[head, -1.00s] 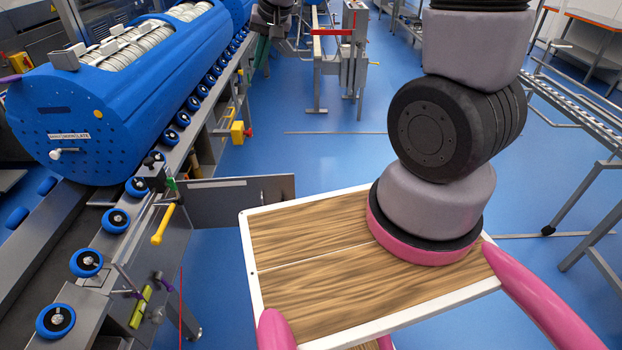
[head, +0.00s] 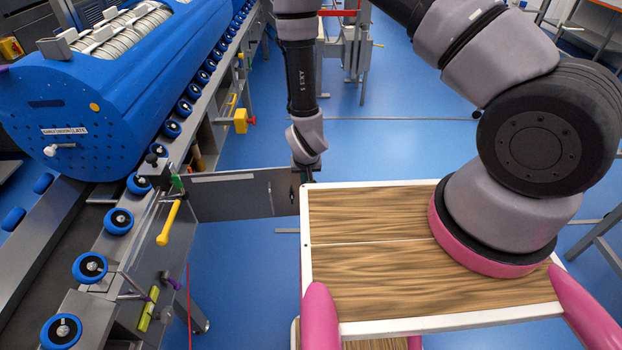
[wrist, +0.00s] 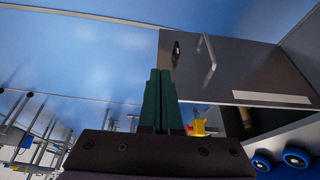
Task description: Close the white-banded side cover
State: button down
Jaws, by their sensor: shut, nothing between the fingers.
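The white-banded side cover (head: 235,198) is a flat grey panel with a white strip along its upper edge. In the head view it stands swung out from the side of the conveyor frame. In the wrist view the panel (wrist: 240,75) fills the upper right, with its white band, a bar handle (wrist: 207,52) and a small dark latch. My gripper (head: 306,178) is at the free end of the cover in the head view, partly hidden by my wrist. Its dark green fingers (wrist: 160,75) are shut and empty, left of the panel in the wrist view; contact cannot be told.
The conveyor frame with blue rollers (head: 118,221) runs along the left, with a large blue drum (head: 110,100) above it. A yellow lever (head: 169,222) sticks out near the cover's hinged side. Blue floor (head: 240,255) is clear beneath and in front of the cover.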

jog(key=w+f, duration=0.7)
jog(key=f, duration=0.2)
jog(key=shift+w+a, duration=0.2)
jog(key=shift+w, duration=0.15)
jog(key=shift+w, duration=0.1)
